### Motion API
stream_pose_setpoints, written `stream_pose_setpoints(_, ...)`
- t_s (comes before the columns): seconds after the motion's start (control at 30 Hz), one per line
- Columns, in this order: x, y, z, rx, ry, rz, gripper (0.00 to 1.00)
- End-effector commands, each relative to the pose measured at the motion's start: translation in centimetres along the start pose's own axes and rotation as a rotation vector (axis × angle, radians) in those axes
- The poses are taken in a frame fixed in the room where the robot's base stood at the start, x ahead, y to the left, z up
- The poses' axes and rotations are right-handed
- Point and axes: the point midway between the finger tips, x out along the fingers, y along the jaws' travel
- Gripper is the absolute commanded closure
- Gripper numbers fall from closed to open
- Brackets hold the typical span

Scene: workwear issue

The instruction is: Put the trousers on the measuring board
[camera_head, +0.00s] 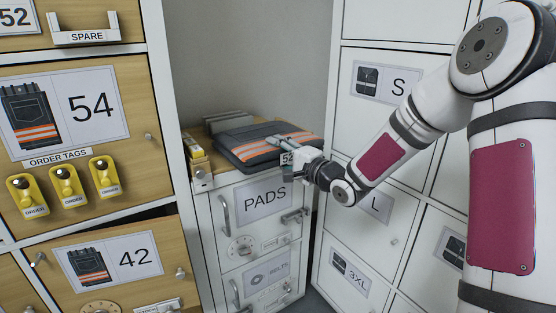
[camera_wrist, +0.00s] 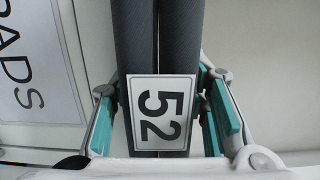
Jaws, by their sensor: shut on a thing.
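The folded dark grey trousers (camera_head: 240,143) with orange and pale stripes lie at the top of the PADS cabinet in the head view. My gripper (camera_head: 292,147) is shut on their near right edge. In the wrist view, the grey folded layers of the trousers (camera_wrist: 135,35) run between the teal finger pads. A white tag (camera_wrist: 161,112) reading 52 hangs from them. A wooden surface (camera_head: 201,160) with a yellow piece shows left of the trousers; I cannot tell whether it is the measuring board. What lies directly under the trousers is hidden.
The PADS cabinet (camera_head: 229,190) has handles and a dial on its front. Wooden lockers marked 54 (camera_head: 140,80) and 42 (camera_head: 150,280) stand at the left. White lockers (camera_head: 365,125) stand close at the right. Grey upright pieces (camera_head: 225,122) sit behind the trousers.

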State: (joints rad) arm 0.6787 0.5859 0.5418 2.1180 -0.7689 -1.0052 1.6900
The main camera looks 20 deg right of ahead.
Motion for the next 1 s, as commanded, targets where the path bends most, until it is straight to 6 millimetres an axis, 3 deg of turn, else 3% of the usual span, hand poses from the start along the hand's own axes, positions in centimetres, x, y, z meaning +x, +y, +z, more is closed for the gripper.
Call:
stream_pose_setpoints(0.4, 0.1, 0.6, 0.0, -0.002, -0.001, -0.006, 1.00)
stream_pose_setpoints(0.43, 0.0, 0.8, 0.0, 0.000, 0.000, -0.001, 0.57)
stream_pose_setpoints(0.5, 0.0, 0.8, 0.0, 0.000, 0.000, -0.001, 0.41)
stream_pose_setpoints(0.53, 0.0, 0.8, 0.0, 0.000, 0.000, -0.001, 0.39)
stream_pose_setpoints(0.87, 0.0, 0.6, 0.0, -0.001, 0.000, -0.002, 0.39)
stream_pose_setpoints(1.0, -1.2, 0.5, -0.1, -0.001, 0.002, 0.001, 0.39)
